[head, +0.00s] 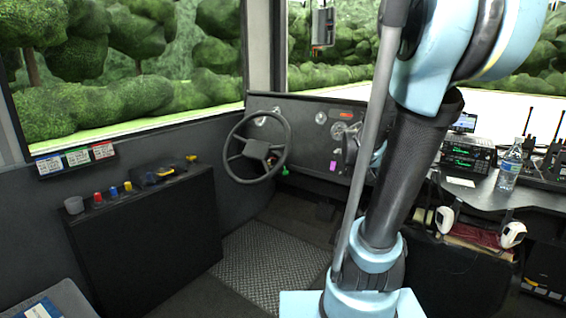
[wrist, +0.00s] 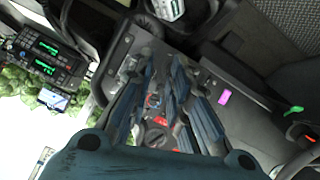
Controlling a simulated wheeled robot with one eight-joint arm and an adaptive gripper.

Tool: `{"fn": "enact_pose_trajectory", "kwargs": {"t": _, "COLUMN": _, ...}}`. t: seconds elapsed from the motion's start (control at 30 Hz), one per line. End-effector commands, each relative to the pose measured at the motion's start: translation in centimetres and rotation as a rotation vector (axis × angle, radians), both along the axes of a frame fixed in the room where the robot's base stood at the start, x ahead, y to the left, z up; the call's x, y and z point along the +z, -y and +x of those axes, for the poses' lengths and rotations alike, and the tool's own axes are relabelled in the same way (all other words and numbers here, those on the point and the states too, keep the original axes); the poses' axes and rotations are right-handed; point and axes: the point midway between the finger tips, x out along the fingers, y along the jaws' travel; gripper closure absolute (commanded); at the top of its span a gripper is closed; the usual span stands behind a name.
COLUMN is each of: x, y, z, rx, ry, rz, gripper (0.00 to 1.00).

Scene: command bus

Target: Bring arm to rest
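My arm (head: 408,165) stands upright right of centre in the head view, its pale blue and black links blocking part of the dashboard. My gripper (wrist: 164,62) shows in the wrist view, with dark blue fingers pointing up the picture. The fingers are apart, with the dashboard visible between them, and nothing is seen held. In the head view the gripper is mostly hidden behind my arm.
The steering wheel (head: 256,146) and dashboard (head: 310,128) are ahead. A desk (head: 475,190) with a radio (head: 467,159) and a water bottle (head: 509,166) is at right. A black cabinet (head: 145,230) with small items on top is at left. Patterned floor (head: 270,265) lies between.

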Motion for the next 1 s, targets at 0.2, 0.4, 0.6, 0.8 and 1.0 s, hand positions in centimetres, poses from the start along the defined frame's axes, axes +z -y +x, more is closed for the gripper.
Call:
{"fn": "enact_pose_trajectory", "kwargs": {"t": 0.2, "x": -2.5, "y": -3.2, "z": -6.2, "rx": 0.056, "ry": -0.146, "rz": 0.09, "gripper": 0.82}}
{"fn": "enact_pose_trajectory", "kwargs": {"t": 0.4, "x": -5.0, "y": -6.6, "z": -11.8, "rx": 0.135, "ry": -0.278, "rz": 0.18, "gripper": 0.82}}
{"fn": "enact_pose_trajectory", "kwargs": {"t": 0.6, "x": -7.4, "y": -10.1, "z": -17.4, "rx": 0.237, "ry": -0.407, "rz": 0.273, "gripper": 0.82}}
{"fn": "enact_pose_trajectory", "kwargs": {"t": 0.8, "x": -9.1, "y": -12.9, "z": -21.7, "rx": 0.335, "ry": -0.502, "rz": 0.348, "gripper": 0.82}}
{"fn": "enact_pose_trajectory", "kwargs": {"t": 1.0, "x": -9.8, "y": -14.2, "z": -23.5, "rx": 0.382, "ry": -0.543, "rz": 0.382, "gripper": 0.82}}
